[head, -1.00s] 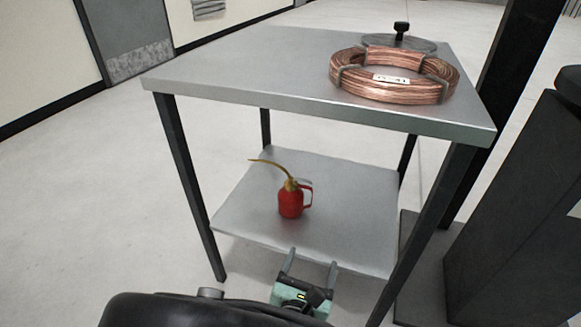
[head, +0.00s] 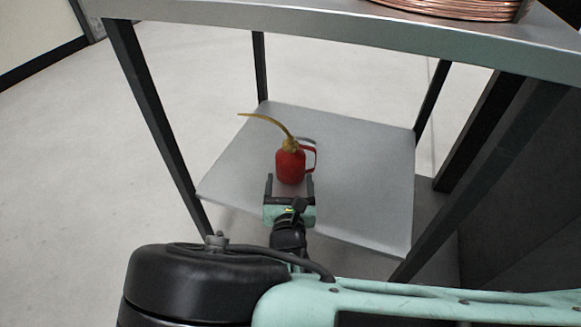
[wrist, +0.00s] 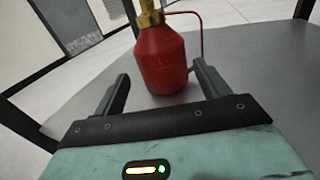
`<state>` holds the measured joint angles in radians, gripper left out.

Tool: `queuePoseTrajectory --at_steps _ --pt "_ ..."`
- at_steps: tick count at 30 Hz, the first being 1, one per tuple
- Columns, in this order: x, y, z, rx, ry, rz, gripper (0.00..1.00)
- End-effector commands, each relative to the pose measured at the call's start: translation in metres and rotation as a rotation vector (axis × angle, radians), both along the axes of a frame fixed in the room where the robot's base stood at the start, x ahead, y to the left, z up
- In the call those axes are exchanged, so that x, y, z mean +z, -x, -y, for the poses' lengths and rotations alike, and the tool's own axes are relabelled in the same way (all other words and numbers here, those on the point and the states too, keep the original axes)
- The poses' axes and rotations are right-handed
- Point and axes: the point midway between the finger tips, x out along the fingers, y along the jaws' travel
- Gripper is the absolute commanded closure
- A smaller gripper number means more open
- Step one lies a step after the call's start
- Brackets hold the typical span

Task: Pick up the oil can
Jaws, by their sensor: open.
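The oil can (head: 290,166) is red with a brass top, a long curved spout pointing left and a handle on its right. It stands upright on the lower shelf (head: 365,185) of a metal table. My gripper (head: 290,178) is open, low over the shelf, at the near side of the can. In the wrist view the can (wrist: 162,62) stands just ahead, between the lines of the two fingers of my gripper (wrist: 163,88). Nothing is held. The can's top and spout are cut off in the wrist view.
The tabletop (head: 330,38) lies above the shelf and carries a copper coil (head: 460,8). Dark table legs, such as the front left one (head: 150,110), bound the shelf. A dark cabinet (head: 530,190) stands at the right. The shelf around the can is clear.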

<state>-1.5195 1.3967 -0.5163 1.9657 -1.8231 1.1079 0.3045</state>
Motion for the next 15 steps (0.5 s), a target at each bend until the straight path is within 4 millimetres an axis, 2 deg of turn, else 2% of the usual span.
queuePoseTrajectory --at_steps 3,11,15 --pt "-0.004 -0.018 0.0 -0.001 -0.002 0.0 0.26" --pt "-0.004 -0.035 0.001 -0.001 -0.001 -0.001 0.26" --pt "-0.008 -0.052 0.002 -0.002 -0.002 0.001 0.26"
